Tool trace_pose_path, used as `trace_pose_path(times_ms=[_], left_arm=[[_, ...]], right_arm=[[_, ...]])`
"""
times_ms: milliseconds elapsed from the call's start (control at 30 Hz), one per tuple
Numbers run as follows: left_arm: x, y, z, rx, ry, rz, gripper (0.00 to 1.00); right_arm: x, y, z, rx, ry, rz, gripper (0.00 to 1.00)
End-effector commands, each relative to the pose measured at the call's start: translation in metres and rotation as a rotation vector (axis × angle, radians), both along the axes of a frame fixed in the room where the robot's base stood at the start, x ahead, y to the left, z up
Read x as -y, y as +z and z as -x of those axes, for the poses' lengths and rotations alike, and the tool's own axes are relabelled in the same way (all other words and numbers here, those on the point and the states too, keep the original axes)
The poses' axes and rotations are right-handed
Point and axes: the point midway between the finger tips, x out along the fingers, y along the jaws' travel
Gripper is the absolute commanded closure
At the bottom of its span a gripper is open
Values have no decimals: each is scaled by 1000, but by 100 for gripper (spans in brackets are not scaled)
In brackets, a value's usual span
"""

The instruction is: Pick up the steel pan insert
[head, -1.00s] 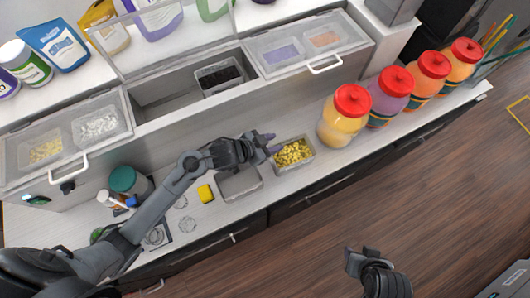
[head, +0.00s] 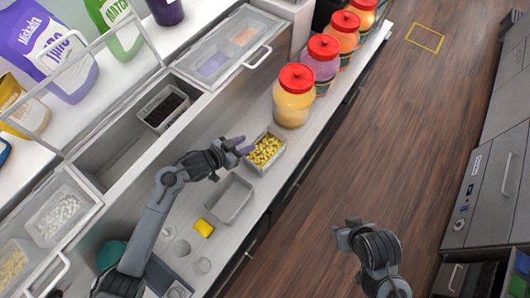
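A steel pan insert (head: 248,160) filled with yellow chunks stands on the counter left of the jars. An empty steel pan (head: 230,200) stands just in front of it, below the gripper in the picture. A third pan insert (head: 148,110) with dark contents sits in the counter well. My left gripper (head: 242,146) is at the upper left rim of the yellow-filled pan, its two fingers a little apart with nothing seen between them. Whether they touch the rim is unclear. My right gripper (head: 347,231) hangs over the floor, away from the counter, its finger opening unclear.
Several red-lidded jars (head: 293,98) stand right of the pan. A yellow sponge (head: 204,228) and clear cups (head: 181,247) lie near the empty pan. A lidded bin (head: 228,48) and a glass guard (head: 70,60) rise behind. Floor is open at right.

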Motion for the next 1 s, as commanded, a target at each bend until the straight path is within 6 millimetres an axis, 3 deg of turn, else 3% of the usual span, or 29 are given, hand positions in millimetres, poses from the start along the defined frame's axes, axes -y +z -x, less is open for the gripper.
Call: trace_pose_path(times_ms=[500,833,1000], left_arm=[[30,-21,-32,-1,0,0,63],[32,-23,-33,0,0,-2,63],[32,-23,-33,0,0,-2,89]], right_arm=[[-4,8,0,-1,-5,-12,57],[-3,8,1,-3,-4,-11,57],[-2,7,1,-3,-1,-6,57]])
